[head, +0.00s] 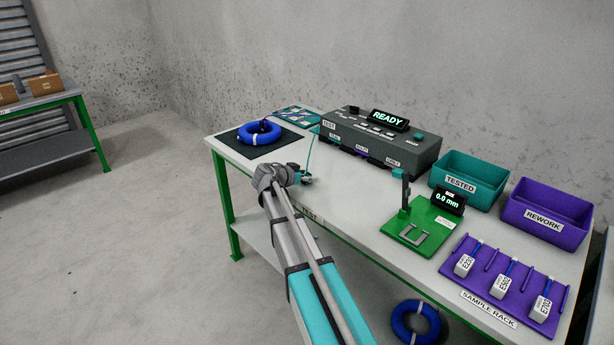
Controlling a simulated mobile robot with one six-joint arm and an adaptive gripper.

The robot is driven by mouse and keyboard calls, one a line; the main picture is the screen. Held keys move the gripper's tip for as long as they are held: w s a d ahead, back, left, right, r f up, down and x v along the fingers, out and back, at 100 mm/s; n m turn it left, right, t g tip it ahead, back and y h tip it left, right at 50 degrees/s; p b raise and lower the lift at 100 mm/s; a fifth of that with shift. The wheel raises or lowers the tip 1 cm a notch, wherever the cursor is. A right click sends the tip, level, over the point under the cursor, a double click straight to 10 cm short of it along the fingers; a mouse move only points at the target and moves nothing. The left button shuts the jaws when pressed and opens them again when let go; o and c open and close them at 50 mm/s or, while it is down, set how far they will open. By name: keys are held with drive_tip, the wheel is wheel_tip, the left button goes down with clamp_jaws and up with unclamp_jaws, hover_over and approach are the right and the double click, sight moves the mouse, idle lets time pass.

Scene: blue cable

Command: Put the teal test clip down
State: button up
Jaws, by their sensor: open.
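My gripper (306,179) is open, low over the grey-white bench top in front of the tester. A thin teal lead (311,151) runs from near the tester's left end down to my gripper. The teal test clip is too small and too covered by my wrist to make out clearly at the lead's end. I cannot tell whether it touches the bench or the fingers.
A blue cable coil (259,133) lies on a black mat (285,145) at left. Right of my arm stand a green gauge plate (432,243), a teal TESTED bin (448,178), a purple REWORK bin (516,210) and a purple sample rack (478,277). Bare bench (345,205) lies between.

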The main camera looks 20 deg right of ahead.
drive_tip(key=p+v, duration=0.4)
drive_tip(key=v, duration=0.8)
idle(0.5)
drive_tip(key=s+a+f+n+g+y, duration=0.1)
drive_tip(key=s+a+f+n+y, duration=0.2)
drive_tip(key=s, duration=0.5)
drive_tip(key=s+a+f+n+g+y, duration=0.2)
drive_tip(key=s+a+f+n+y, duration=0.2)
drive_tip(key=s, duration=0.4)
drive_tip(key=s+a+f+n+g+y, duration=0.1)
drive_tip(key=s+a+f+n+y, duration=0.3)
drive_tip(key=s+n, duration=0.3)
drive_tip(key=shift+s+f+g+y, duration=0.3)
drive_tip(key=shift+s+y, duration=0.6)
drive_tip(key=shift+s, duration=0.05)
drive_tip(key=shift+a, duration=0.1)
